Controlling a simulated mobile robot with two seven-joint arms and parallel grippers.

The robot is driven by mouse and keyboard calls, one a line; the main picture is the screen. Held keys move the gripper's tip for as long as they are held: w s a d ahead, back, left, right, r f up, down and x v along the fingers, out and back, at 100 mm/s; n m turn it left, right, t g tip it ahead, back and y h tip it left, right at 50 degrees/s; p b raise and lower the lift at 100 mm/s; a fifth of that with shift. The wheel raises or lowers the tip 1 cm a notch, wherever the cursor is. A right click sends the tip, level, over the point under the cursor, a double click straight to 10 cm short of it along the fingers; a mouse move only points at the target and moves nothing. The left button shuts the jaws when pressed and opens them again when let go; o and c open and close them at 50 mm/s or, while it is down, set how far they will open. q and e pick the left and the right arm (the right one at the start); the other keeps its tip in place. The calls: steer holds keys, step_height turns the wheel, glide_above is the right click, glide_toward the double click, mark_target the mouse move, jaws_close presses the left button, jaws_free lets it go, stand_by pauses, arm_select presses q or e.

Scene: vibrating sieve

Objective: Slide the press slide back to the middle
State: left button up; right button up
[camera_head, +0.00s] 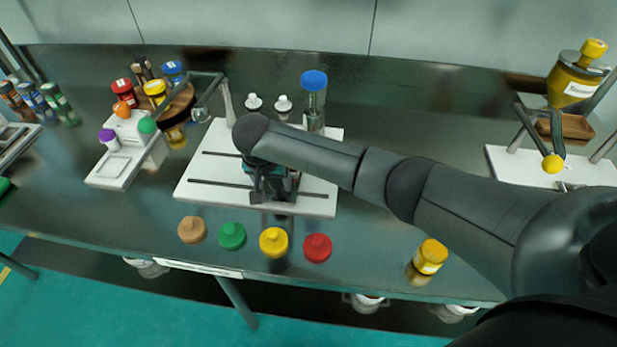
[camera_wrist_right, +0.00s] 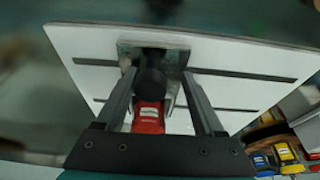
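A white board (camera_head: 195,193) with dark slots lies on the bench; it also fills much of the right wrist view (camera_wrist_right: 80,45). A metal, plate-like piece (camera_wrist_right: 178,56) with a black cylinder (camera_wrist_right: 150,82) sits on it, apparently the press slide. A red labelled container (camera_wrist_right: 148,118) shows below the cylinder. My right gripper (camera_wrist_right: 158,74) reaches down over the board, its fingers apart on either side of the cylinder, with gaps visible. In the head view my right gripper (camera_head: 272,192) and arm hide most of the slide. My left gripper is not in view.
A blue-capped jar (camera_head: 314,85) stands at the board's back edge. Brown, green, yellow and red (camera_head: 317,248) lids lie in front. A yellow-capped jar (camera_head: 430,257) stands near the bench's front edge. A rack of jars (camera_head: 180,100) and a small white device (camera_head: 130,155) stand left.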

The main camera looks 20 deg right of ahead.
steer(key=shift+w+a+b, duration=0.35)
steer(key=shift+w+a, duration=0.05)
steer(key=shift+a, duration=0.3)
steer(key=shift+w+a+b, duration=0.3)
steer(key=shift+w+a, duration=0.1)
steer(key=shift+a, duration=0.3)
steer(key=shift+w+a+b, duration=0.65)
steer(key=shift+a+b, duration=0.05)
steer(key=shift+a, duration=0.3)
steer(key=o, duration=0.5)
